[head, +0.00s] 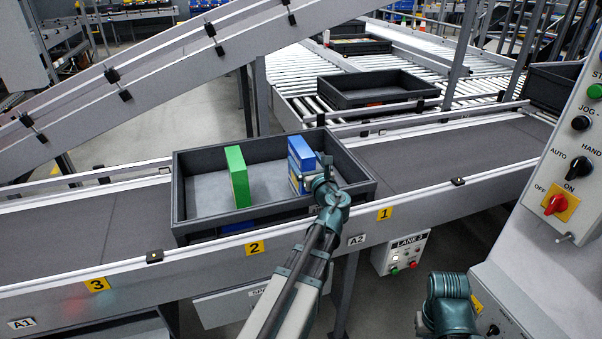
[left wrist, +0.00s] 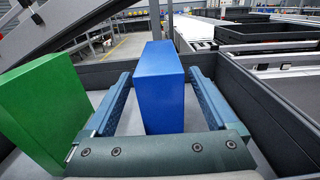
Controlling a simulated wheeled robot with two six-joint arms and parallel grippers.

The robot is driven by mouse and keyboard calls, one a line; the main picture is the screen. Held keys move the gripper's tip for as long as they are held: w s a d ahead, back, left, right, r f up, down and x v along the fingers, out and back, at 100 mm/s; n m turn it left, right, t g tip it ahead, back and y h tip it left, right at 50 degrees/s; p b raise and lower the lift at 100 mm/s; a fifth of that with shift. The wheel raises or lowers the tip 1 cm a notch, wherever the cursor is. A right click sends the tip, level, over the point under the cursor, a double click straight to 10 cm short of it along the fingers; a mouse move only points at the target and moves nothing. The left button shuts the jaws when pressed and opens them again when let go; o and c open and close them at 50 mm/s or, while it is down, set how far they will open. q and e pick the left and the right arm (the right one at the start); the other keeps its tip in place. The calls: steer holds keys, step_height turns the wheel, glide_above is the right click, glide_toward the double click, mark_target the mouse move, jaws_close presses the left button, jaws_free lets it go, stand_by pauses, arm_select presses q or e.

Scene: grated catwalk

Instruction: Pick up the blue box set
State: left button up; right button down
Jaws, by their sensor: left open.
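The blue box (head: 299,158) stands upright in the right part of a dark grey tote (head: 185,190) on the conveyor. It also shows in the left wrist view (left wrist: 160,98). My left gripper (head: 322,170) is open at the box, with its jaws partly covering it in the head view. In the left wrist view the two fingers (left wrist: 160,80) lie on either side of the box, with gaps visible. My right gripper is not in view; only a teal part of my right arm shows at the lower right.
A green box (head: 237,177) stands upright left of the blue box; it shows close left of the fingers in the left wrist view (left wrist: 45,108). Tote walls surround both. Another tote (head: 375,88) sits on rollers behind. A control panel (head: 565,165) stands at right.

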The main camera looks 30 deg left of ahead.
arm_select(q)
steer(key=x, duration=0.4)
steer(key=shift+w+a+f, duration=0.1)
steer(key=shift+w+f, duration=0.05)
steer(key=shift+f, duration=0.05)
jaws_close()
stand_by(0.3)
